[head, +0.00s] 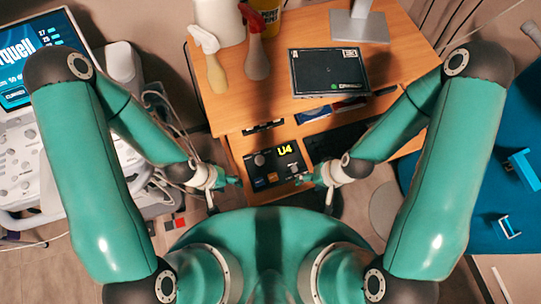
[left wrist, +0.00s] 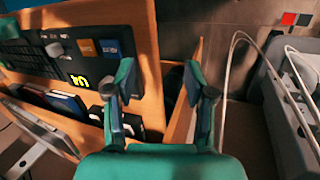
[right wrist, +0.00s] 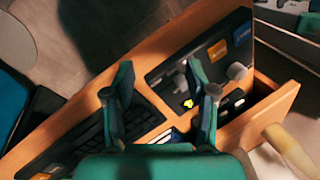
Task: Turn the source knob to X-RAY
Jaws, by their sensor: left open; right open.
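The control panel (head: 262,170) lies on a wooden shelf, with a yellow "U4" display, an orange button (head: 259,183) and a blue button (head: 273,178). A grey knob (head: 259,160) shows at its left. The right wrist view shows two pale knobs, one (right wrist: 237,71) beyond my gripper's right finger, the other by that finger. I cannot read the labels or tell which is the source knob. My left gripper (head: 237,181) is open and empty beside the panel's left edge. My right gripper (head: 304,178) is open and empty near its right edge. Neither visibly grips a knob.
A keyboard (right wrist: 85,140) lies beside the panel. Above, the wooden desk (head: 400,60) holds a dark box (head: 328,72), spray bottles (head: 256,50) and a monitor stand (head: 359,25). An ultrasound machine (head: 30,165) with loose cables stands left. A blue surface (head: 500,190) is right.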

